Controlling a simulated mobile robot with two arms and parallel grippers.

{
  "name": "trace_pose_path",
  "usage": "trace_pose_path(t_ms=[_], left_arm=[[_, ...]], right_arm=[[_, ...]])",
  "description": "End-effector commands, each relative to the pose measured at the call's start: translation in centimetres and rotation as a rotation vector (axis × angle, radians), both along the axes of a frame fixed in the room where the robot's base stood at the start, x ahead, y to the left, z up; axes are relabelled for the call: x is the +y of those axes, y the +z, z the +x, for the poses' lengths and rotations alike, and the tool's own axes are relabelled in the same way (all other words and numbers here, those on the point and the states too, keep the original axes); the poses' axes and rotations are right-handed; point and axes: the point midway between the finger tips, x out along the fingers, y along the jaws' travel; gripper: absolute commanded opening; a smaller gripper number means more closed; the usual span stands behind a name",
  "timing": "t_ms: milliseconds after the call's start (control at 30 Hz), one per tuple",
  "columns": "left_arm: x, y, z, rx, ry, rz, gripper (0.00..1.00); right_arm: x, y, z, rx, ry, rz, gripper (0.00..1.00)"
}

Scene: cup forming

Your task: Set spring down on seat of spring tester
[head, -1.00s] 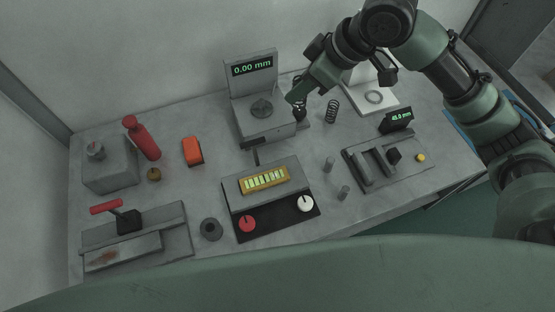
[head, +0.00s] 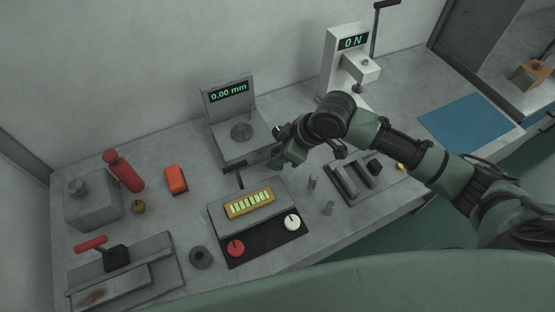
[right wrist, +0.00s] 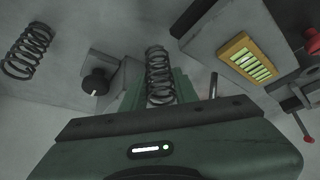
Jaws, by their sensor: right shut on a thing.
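My right gripper (head: 280,160) is shut on a spring (right wrist: 159,75), which shows between the fingers in the right wrist view. In the head view the gripper is low in front of the grey 0.00 mm gauge, and I cannot make out the held spring there. The spring tester (head: 338,62) is a white stand at the back right with a display reading 0 N and a lever on top. My right arm covers the lower part of the tester, so its seat is hidden or hard to see. The gripper is well left of the tester. My left gripper is not in view.
A second spring (right wrist: 27,50) stands apart in the right wrist view. The 0.00 mm gauge (head: 229,95) is behind the gripper. A control box (head: 245,222) with red and white knobs is in front. A slotted fixture (head: 345,180) is to the right. A blue mat (head: 468,120) lies at far right.

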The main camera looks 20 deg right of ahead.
Motion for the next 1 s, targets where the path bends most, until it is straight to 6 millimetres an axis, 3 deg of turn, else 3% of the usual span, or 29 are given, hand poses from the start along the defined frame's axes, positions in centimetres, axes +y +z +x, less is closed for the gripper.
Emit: trace_pose_path(t_ms=[167, 533, 567, 600, 1000], left_arm=[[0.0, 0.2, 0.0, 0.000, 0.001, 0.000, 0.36], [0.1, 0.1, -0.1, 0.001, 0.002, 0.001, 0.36], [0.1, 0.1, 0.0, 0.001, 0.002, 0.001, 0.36], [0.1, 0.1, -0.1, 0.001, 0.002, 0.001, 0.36], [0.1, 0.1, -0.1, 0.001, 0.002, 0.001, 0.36]], right_arm=[[0.0, -2.6, -0.1, 0.003, -0.001, -0.001, 0.00], [0.0, -3.1, 0.0, 0.002, 0.000, -0.001, 0.00], [0.0, -3.1, 0.0, 0.002, 0.000, -0.001, 0.35], [0.0, -3.1, 0.0, 0.002, 0.000, -0.001, 0.38], [-0.2, -2.4, -0.1, 0.000, -0.001, -0.001, 0.38]])
